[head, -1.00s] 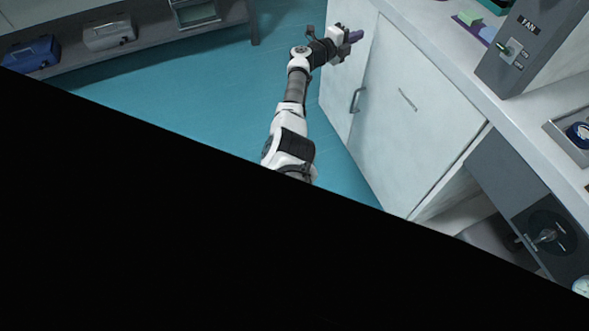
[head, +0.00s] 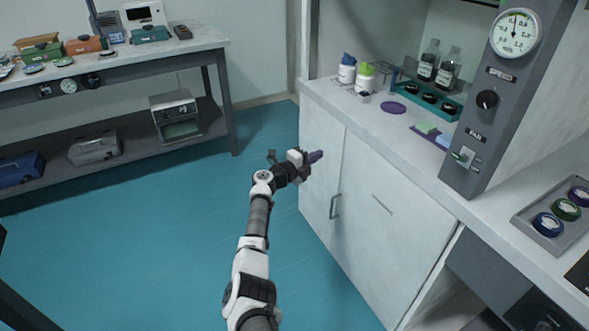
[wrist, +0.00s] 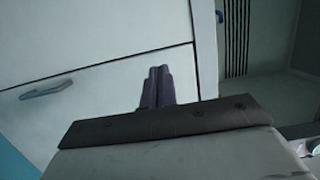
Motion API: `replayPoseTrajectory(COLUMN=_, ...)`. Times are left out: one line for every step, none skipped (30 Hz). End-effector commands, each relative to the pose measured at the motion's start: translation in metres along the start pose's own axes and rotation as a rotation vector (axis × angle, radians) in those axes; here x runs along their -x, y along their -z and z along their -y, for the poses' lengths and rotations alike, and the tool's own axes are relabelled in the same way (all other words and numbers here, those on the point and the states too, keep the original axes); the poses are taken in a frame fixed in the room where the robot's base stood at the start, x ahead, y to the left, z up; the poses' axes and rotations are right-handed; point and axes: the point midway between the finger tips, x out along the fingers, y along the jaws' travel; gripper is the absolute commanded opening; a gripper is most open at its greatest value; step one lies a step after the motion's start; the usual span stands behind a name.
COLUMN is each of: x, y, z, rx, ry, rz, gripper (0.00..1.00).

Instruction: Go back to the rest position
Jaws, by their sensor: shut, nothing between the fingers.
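My gripper (head: 315,157) is at the end of my raised arm, in front of the white cabinet (head: 390,235), below the level of its worktop. Its two purple fingers lie together with nothing between them. In the wrist view the fingers (wrist: 158,87) point toward a pale cabinet front (wrist: 95,100) and are side by side, closed. Whether the fingertips touch the cabinet cannot be told, but no contact is evident.
The worktop (head: 405,150) holds bottles (head: 447,68), a teal tray (head: 456,104) and a grey gauge panel (head: 497,100). A cabinet handle (head: 335,207) sticks out near my arm. A side table (head: 215,42) stands at the back left. The blue floor (head: 130,235) between is clear.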

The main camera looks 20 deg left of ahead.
Motion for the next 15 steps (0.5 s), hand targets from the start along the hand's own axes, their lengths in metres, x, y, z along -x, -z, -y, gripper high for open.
replayPoseTrajectory(x=0.012, y=-0.001, z=0.0, rx=0.001, ry=0.001, rz=0.002, gripper=0.0)
replayPoseTrajectory(x=0.019, y=-0.001, z=0.001, rx=-0.001, ry=0.001, rz=0.002, gripper=0.0)
replayPoseTrajectory(x=0.027, y=0.0, z=0.0, rx=0.0, ry=0.001, rz=0.002, gripper=0.0)
replayPoseTrajectory(x=0.034, y=0.0, z=0.0, rx=0.001, ry=0.001, rz=0.003, gripper=0.0)
replayPoseTrajectory(x=0.039, y=0.0, z=0.0, rx=0.0, ry=0.001, rz=0.003, gripper=0.0)
replayPoseTrajectory(x=0.047, y=0.0, z=0.0, rx=0.0, ry=0.001, rz=0.003, gripper=0.0)
replayPoseTrajectory(x=0.053, y=-0.001, z=0.0, rx=0.0, ry=0.001, rz=0.003, gripper=0.0)
replayPoseTrajectory(x=0.057, y=0.0, z=0.0, rx=0.0, ry=0.001, rz=0.001, gripper=0.0)
replayPoseTrajectory(x=0.063, y=0.0, z=0.0, rx=0.0, ry=0.001, rz=0.001, gripper=0.0)
replayPoseTrajectory(x=0.068, y=0.0, z=-0.001, rx=0.0, ry=0.001, rz=0.0, gripper=0.0)
replayPoseTrajectory(x=0.071, y=0.0, z=-0.001, rx=0.001, ry=0.0, rz=0.001, gripper=0.0)
replayPoseTrajectory(x=0.076, y=0.0, z=0.0, rx=0.0, ry=0.001, rz=0.001, gripper=0.0)
replayPoseTrajectory(x=0.078, y=0.0, z=0.0, rx=0.0, ry=0.0, rz=0.001, gripper=0.0)
replayPoseTrajectory(x=0.081, y=0.0, z=0.0, rx=0.0, ry=0.0, rz=0.001, gripper=0.0)
replayPoseTrajectory(x=0.083, y=0.0, z=0.0, rx=0.0, ry=0.0, rz=0.0, gripper=0.0)
